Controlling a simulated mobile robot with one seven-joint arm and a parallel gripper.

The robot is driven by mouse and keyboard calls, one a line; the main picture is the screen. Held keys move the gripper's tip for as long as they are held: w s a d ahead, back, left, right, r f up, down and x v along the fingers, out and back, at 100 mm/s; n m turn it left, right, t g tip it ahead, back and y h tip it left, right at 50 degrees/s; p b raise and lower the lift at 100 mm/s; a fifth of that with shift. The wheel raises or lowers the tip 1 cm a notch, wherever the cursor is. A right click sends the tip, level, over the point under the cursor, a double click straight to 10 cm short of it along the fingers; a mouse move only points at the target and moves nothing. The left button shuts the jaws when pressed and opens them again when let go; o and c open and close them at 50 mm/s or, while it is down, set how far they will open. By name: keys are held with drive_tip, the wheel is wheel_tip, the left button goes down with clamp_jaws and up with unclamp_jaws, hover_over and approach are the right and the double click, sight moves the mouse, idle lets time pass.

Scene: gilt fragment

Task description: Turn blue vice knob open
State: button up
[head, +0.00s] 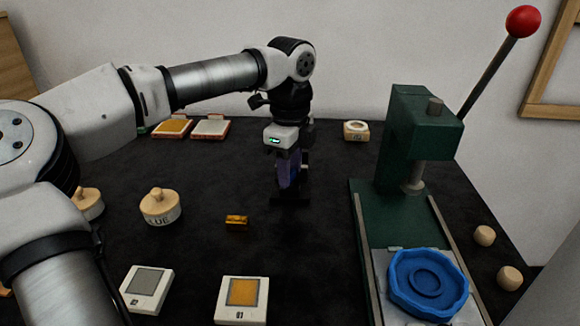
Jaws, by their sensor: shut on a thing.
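My gripper (288,178) points straight down at the middle back of the dark table. It is shut on a narrow bluish-purple thing (286,170), mostly hidden between the fingers. A small black base (290,200) shows right under the fingertips. I cannot tell for sure whether the held thing is the blue vice knob, nor how it joins the base. A bright blue round piece (428,308) with a lobed rim and a ring inside lies on the bed of the green press at the front right, well apart from my gripper.
The green press (400,130) with a red-ball lever (523,21) stands on the right. A small gold piece (237,219) lies left of centre. Bare table (310,250) lies in front of my gripper.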

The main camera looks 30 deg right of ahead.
drive_tip(key=o, duration=1)
